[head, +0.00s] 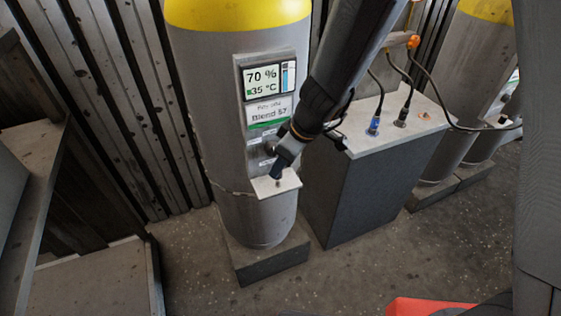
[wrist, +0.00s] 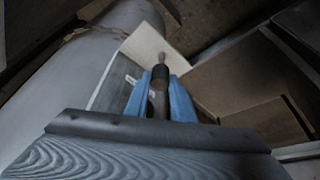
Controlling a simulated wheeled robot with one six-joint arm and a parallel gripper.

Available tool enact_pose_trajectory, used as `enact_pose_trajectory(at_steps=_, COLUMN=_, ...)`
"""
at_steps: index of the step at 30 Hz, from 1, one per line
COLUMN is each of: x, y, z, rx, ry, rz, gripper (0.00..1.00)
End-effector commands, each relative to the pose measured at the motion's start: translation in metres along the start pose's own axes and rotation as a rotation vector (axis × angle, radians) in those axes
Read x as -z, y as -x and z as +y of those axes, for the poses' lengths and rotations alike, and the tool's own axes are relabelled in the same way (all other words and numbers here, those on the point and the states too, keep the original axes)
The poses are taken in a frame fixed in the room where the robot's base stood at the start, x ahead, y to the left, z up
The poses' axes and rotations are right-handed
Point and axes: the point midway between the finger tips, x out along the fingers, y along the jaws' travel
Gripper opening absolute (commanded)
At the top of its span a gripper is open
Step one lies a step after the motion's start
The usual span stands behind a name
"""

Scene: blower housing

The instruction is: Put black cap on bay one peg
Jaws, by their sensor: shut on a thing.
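A small pale plate (head: 265,187) juts from the front of a grey cylinder with a yellow top (head: 195,110). A short metal peg (wrist: 161,57) stands on the plate, also seen in the wrist view (wrist: 143,43). My gripper (wrist: 160,76) has blue fingers and is shut on the black cap (wrist: 160,71). The cap is in line with the peg, at its near end. I cannot tell whether it is seated or only touching. In the head view my gripper (head: 279,163) is just above the plate, and its fingers mostly hide the cap.
A display panel (head: 265,82) reading 70 % and 35 °C is on the cylinder above the plate. To the right, a grey box (head: 360,185) carries a blue plug (head: 374,125) and a black plug (head: 401,117) with cables. Another cylinder (head: 450,110) stands farther right.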

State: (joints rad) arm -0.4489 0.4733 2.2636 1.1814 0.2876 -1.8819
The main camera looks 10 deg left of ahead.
Motion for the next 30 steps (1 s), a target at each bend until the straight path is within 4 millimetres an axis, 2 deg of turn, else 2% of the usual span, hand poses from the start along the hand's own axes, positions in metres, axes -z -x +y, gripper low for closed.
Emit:
enact_pose_trajectory(at_steps=3, x=-0.0053, y=-0.0128, z=0.0005, rx=0.000, ry=0.000, rz=-0.001, gripper=0.01)
enact_pose_trajectory(at_steps=30, x=-0.0056, y=-0.0075, z=-0.0006, rx=0.000, ry=0.001, rz=0.000, gripper=0.01)
